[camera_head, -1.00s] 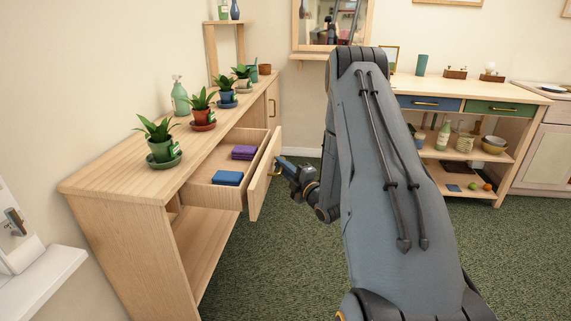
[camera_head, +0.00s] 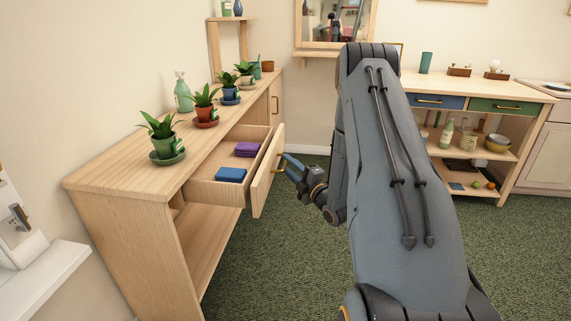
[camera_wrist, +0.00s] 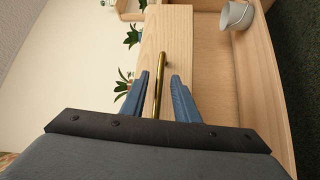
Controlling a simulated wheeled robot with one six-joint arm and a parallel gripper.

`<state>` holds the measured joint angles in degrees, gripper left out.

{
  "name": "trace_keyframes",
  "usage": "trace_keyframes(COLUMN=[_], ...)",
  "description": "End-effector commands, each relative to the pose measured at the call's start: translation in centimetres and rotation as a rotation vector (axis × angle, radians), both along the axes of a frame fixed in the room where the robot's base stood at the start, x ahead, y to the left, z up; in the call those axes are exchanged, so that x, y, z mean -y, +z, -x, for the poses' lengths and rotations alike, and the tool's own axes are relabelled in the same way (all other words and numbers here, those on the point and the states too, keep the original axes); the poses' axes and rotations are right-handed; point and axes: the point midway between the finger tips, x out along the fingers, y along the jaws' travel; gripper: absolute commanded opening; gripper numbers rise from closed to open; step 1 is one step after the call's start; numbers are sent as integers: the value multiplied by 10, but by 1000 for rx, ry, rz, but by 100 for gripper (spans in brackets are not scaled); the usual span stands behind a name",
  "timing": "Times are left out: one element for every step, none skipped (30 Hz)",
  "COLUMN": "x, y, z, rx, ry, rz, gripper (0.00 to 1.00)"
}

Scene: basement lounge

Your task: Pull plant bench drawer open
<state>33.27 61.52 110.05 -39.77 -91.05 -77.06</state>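The plant bench (camera_head: 115,183) stands along the left wall. Its drawer (camera_head: 217,193) is pulled out, with a blue folded cloth (camera_head: 230,174) and a purple one (camera_head: 247,149) inside. The drawer front (camera_wrist: 178,30) is pale wood with a brass bar handle (camera_wrist: 160,80), which also shows in the head view (camera_head: 280,163). My gripper (camera_wrist: 162,85) is in front of the drawer. Its blue fingers are spread, one on each side of the handle, with visible gaps. It also shows in the head view (camera_head: 288,168).
Several potted plants, one in a red pot (camera_head: 205,113), and a green bottle (camera_head: 183,93) stand on the bench top. A grey bucket (camera_wrist: 236,15) shows in the wrist view. A second bench (camera_head: 487,88) stands at the back right. Green carpet (camera_head: 290,260) is clear beside the drawer.

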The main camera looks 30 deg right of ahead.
Motion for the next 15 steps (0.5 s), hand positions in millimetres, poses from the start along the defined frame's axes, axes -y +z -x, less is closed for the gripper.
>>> trace_keyframes(x=[2, 3, 4, 4, 4, 5, 5, 5, 6, 6, 6, 6, 6, 6, 6], y=[-1, -2, -3, -4, -4, -5, -6, -6, -7, -7, -7, -7, -7, -7, -7], z=[9, 15, 21, 26, 31, 36, 40, 44, 47, 50, 52, 54, 55, 56, 56], rx=[-2, -2, -1, -2, -2, 0, -1, -2, -2, -1, -1, 0, 0, 0, 0], ry=[-3, -4, -3, -2, -1, -2, -2, -1, -1, -1, -1, 0, 0, 0, 1], rz=[-2, -1, 0, -1, -2, -1, -1, 0, 0, 0, 0, 0, 0, 0, 0], gripper=[28, 28, 28, 28, 28, 28, 28, 28, 28, 28, 28, 28, 28, 28, 28])
